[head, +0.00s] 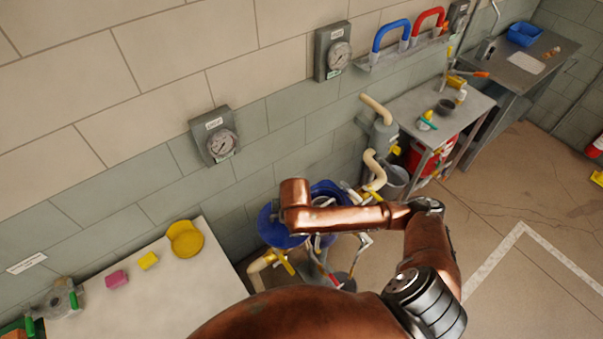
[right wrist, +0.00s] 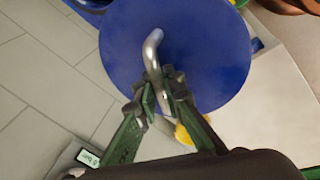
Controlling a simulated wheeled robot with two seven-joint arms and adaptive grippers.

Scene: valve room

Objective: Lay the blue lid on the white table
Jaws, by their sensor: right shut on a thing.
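The blue lid (right wrist: 205,55) is a round disc with a bent metal handle (right wrist: 152,55). My right gripper (right wrist: 159,98) is shut on that handle in the right wrist view. In the head view the lid (head: 270,228) shows beside the right edge of the white table, partly hidden by my copper arm. My right gripper's fingers are mostly hidden there. The white table (head: 165,300) is at the lower left. Its pale top also shows beside the lid in the right wrist view (right wrist: 285,85). My left gripper is not in view.
A yellow round thing (head: 186,240), a yellow block (head: 148,260) and a pink block (head: 116,279) lie along the table's wall side. A grey fitting (head: 62,302) is at its left. The table's middle is clear. Pipes (head: 377,175) and a grey workbench (head: 440,105) stand farther right.

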